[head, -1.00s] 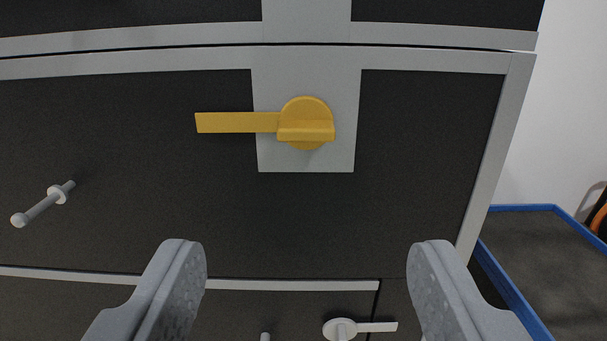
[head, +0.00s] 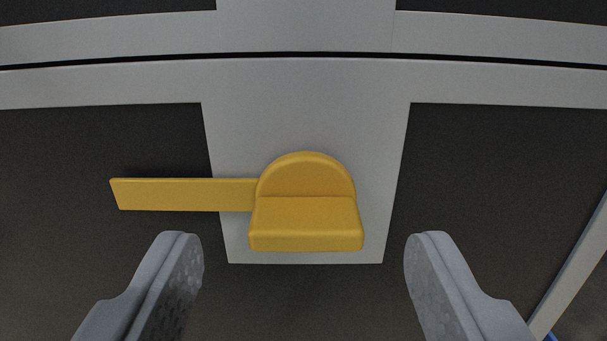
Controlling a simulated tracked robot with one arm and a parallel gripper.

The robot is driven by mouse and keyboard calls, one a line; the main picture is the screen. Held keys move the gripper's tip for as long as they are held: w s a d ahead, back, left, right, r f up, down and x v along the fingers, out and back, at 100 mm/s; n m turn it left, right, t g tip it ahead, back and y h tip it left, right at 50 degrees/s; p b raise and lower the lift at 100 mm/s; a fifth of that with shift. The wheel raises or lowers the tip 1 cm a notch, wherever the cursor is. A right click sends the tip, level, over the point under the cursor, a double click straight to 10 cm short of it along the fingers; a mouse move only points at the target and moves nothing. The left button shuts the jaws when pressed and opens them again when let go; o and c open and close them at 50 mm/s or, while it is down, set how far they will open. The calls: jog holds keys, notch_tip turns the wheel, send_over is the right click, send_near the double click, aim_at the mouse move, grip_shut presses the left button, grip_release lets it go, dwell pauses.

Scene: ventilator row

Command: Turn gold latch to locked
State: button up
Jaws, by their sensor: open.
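The gold latch (head: 305,205) sits on a grey plate in the middle of the head view. It has a round body with a raised block-like grip running across it. Its flat gold arm (head: 185,194) points left, roughly level, past the plate's edge over the dark panel. My gripper (head: 303,240) is open and empty. Its two grey fingers stand wide apart at the lower left and lower right, on either side of the latch's grip. I see no contact between fingers and latch.
The grey plate (head: 310,110) joins a light grey frame bar (head: 90,88) with a dark gap above it. Dark panels (head: 490,180) lie on both sides. A grey frame post (head: 575,275) shows at the lower right edge.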

jog(key=shift+w+b, duration=0.35)
jog(key=shift+w, duration=1.05)
jog(key=shift+c, duration=0.4)
grip_shut()
jog(key=shift+a, duration=0.1)
